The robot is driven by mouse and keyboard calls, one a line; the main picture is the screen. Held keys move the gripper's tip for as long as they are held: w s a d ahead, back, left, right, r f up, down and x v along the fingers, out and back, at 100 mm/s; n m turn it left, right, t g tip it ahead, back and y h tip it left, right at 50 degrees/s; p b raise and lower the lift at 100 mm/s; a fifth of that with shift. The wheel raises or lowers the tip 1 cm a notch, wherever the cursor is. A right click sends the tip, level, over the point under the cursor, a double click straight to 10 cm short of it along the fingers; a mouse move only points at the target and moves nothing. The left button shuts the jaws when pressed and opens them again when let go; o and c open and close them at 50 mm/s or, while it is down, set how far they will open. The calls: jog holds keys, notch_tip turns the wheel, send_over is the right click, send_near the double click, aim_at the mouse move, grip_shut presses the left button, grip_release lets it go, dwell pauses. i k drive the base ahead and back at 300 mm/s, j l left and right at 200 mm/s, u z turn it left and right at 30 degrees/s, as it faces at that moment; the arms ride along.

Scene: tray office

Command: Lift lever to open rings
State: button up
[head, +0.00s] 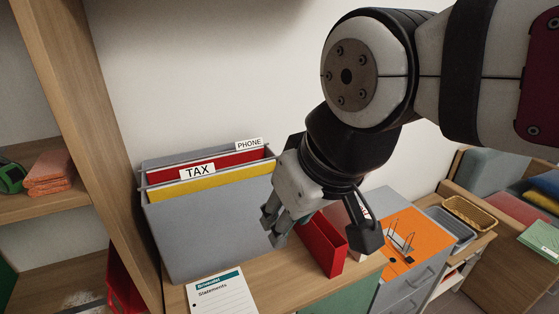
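An orange lever-arch file (412,228) lies flat and opened out on the grey cabinet, right of my gripper. Thin metal rings (402,241) stand up from it, with small dark parts at their foot. I cannot make out the lever clearly, nor whether the rings are closed. My gripper (320,232) hangs left of the file, pointing down in front of a narrow red upright holder (325,246). Its fingers are spread wide apart and nothing shows held between them. The arm hides part of the file's left side.
A grey hanging-file box (205,237) with TAX and PHONE tabs stands left of my gripper. A Statements sheet (222,294) lies at the wooden top's front. A wicker basket (468,214) and grey tray (450,229) stand right. A wooden shelf post (78,120) rises at left.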

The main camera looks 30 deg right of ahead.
aim_at(409, 260)
jog(key=j+z, duration=0.1)
jog(key=z, duration=1.45)
jog(key=i+l+u, duration=0.15)
jog(key=l, duration=0.2)
jog(key=i+l+u, duration=0.2)
jog(key=l, duration=0.2)
